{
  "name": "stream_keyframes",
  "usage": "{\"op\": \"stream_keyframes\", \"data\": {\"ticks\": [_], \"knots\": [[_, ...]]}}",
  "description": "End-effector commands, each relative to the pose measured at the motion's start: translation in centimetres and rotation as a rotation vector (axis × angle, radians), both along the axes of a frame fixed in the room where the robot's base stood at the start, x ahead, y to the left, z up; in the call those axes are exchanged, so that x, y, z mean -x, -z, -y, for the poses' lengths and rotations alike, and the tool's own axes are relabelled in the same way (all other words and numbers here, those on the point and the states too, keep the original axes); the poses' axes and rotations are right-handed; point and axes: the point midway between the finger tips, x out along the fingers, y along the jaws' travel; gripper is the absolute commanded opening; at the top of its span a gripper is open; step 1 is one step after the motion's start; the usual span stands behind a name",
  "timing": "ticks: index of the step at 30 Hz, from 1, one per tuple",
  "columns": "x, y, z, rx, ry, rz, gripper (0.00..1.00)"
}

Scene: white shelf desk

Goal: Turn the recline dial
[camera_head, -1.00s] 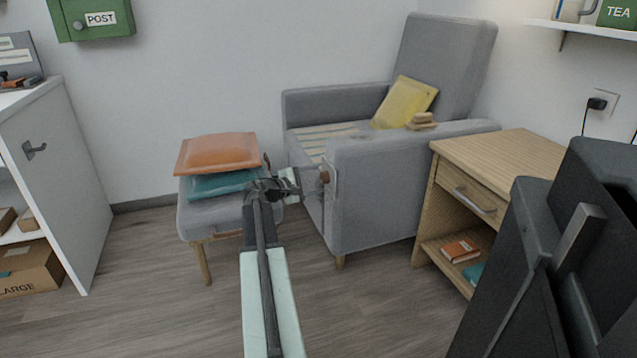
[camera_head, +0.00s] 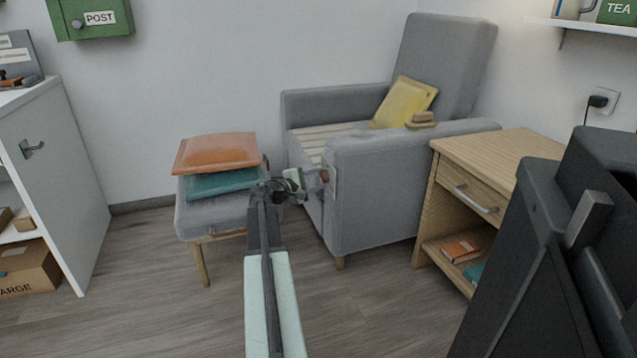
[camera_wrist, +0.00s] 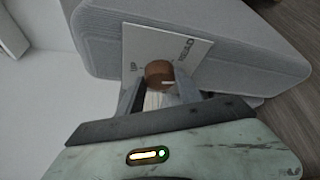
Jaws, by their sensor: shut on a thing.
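The recline dial (camera_wrist: 159,73) is a round brown wooden knob with a pale mark on its face. It sits on a white plate (camera_wrist: 190,50) with printed lettering, "UP" on one side, on the armchair's (camera_head: 375,210) side. My gripper (camera_wrist: 160,88) is shut on the dial, one finger on each side of it in the wrist view. In the head view my gripper (camera_head: 315,180) reaches the front of the near armrest, and the dial is mostly hidden there.
A footstool (camera_head: 205,222) with orange and teal cushions stands left of my arm. A wooden side table (camera_head: 500,150) stands close to the armchair's right. A yellow cushion (camera_head: 404,102) rests in the chair. The floor in front is clear.

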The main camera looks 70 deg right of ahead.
Motion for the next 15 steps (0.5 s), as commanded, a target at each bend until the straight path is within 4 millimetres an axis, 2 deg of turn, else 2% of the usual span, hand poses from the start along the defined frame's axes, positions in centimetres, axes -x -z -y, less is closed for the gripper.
{"op": "stream_keyframes", "data": {"ticks": [5,6,8,15], "knots": [[-0.03,-0.04,-0.02,-0.002,0.000,0.001,0.01],[-0.02,-0.04,-0.01,-0.002,0.000,0.001,0.47],[-0.01,-0.04,0.00,-0.002,0.000,0.001,0.63],[0.05,-0.03,0.02,-0.003,0.001,0.000,0.63]]}}
